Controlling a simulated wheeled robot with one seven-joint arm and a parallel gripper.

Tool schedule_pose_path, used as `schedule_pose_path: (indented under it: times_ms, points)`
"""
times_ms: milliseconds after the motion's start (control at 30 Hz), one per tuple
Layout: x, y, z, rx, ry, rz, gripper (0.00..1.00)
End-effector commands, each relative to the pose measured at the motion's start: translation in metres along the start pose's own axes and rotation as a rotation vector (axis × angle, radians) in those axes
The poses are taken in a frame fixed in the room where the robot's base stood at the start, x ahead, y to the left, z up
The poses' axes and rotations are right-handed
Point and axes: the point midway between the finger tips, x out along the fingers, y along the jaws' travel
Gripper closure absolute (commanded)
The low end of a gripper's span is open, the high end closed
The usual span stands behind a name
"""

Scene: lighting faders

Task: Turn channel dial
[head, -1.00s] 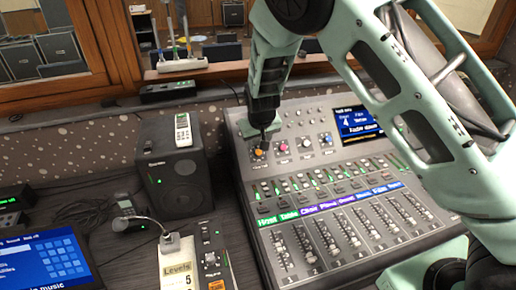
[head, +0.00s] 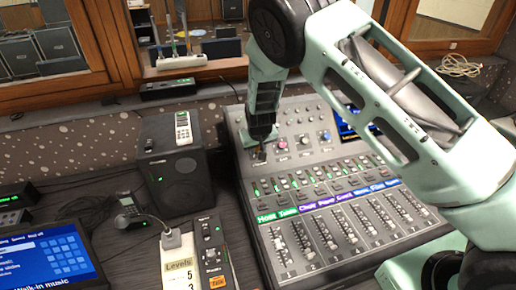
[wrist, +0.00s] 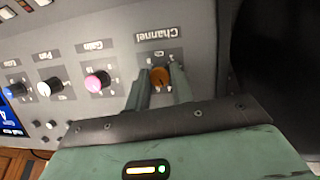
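The channel dial (wrist: 160,76) is an orange knob beside the label "Channel" in the wrist view. My gripper (wrist: 161,83) has one finger on each side of it, with no clear gap between fingers and knob. It looks shut on the dial. In the head view my gripper (head: 261,148) reaches straight down to the upper left of the mixing console (head: 249,222). Its fingertips and wrist hide most of the dial there. The dial's pointer angle is too small to read.
A pink gain knob (wrist: 97,81), a white pan knob (wrist: 49,88) and a blue knob (wrist: 14,90) stand in the dial's row. Faders fill the console's front. A black speaker (head: 178,185) stands left of the console, with a gooseneck microphone (head: 171,239) in front.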

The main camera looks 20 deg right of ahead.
Motion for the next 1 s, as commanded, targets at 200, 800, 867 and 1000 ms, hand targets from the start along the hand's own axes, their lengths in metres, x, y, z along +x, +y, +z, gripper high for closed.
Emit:
schedule_pose_path:
  times_ms: [200, 800, 867, 1000]
  points:
    - [0.0001, 0.0004, 0.0000, 0.010, 0.000, -0.003, 1.00]
    - [0.0030, 0.0032, 0.0001, 0.359, -0.019, -0.122, 1.00]
    - [0.0033, 0.0038, 0.0004, 0.402, -0.023, -0.136, 1.00]
    - [0.0028, 0.0037, 0.0002, 0.495, -0.028, -0.168, 1.00]
